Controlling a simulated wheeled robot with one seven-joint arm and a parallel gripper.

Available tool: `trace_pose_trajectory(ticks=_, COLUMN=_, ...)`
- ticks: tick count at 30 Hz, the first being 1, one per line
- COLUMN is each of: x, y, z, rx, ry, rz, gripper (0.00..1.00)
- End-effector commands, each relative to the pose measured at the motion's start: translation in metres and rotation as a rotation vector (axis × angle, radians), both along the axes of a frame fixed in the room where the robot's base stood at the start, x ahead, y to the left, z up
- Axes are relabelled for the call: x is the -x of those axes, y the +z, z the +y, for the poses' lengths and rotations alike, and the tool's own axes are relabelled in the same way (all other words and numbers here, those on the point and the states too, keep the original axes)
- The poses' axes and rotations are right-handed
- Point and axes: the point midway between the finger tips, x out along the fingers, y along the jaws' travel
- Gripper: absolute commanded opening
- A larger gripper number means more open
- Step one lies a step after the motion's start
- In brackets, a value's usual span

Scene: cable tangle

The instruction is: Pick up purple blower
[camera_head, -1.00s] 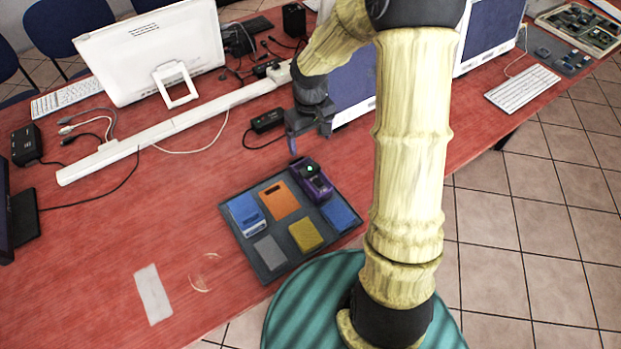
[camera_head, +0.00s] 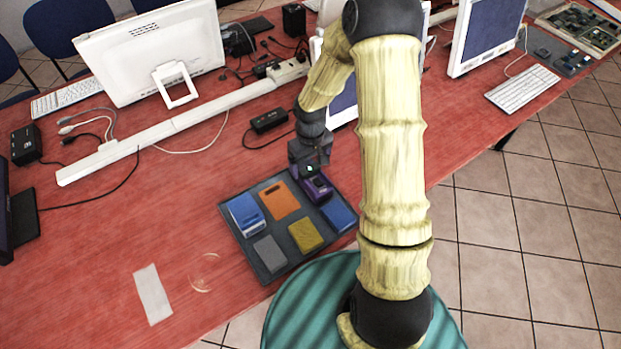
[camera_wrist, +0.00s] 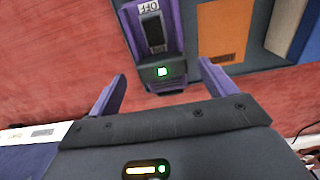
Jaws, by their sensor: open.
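The purple blower (camera_head: 317,189) lies in the upper right part of a dark tray (camera_head: 268,271) on the red table. It has a dark top with a small lit green spot. In the wrist view the blower (camera_wrist: 153,40) shows at the top, with an "OFF" label and a green light on its near end. My gripper (camera_wrist: 162,82) is open and empty, its two purple fingers spread wide just short of the blower's near end. In the head view my gripper (camera_head: 310,168) is above the blower's far end and partly hides it.
The tray also holds an orange piece (camera_head: 279,201), a blue box (camera_head: 245,214), a yellow block (camera_head: 306,236), a grey block (camera_head: 269,254) and a blue block (camera_head: 338,214). A black adapter (camera_head: 269,121) lies behind.

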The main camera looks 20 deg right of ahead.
Motion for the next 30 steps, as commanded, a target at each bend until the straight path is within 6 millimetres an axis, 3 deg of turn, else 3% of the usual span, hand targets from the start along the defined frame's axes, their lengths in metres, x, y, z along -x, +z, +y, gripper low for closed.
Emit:
trace_pose_trajectory(ticks=11, x=0.007, y=-0.047, z=0.001, rx=0.0, ry=0.001, rz=0.002, gripper=0.84)
trace_pose_trajectory(ticks=27, x=0.007, y=-0.049, z=0.001, rx=-0.001, ry=0.0, rz=0.001, gripper=0.84)
trace_pose_trajectory(ticks=28, x=0.007, y=-0.049, z=0.001, rx=-0.001, ry=0.0, rz=0.001, gripper=0.82)
trace_pose_trajectory(ticks=30, x=0.007, y=-0.049, z=0.001, rx=-0.001, ry=0.0, rz=0.001, gripper=0.68)
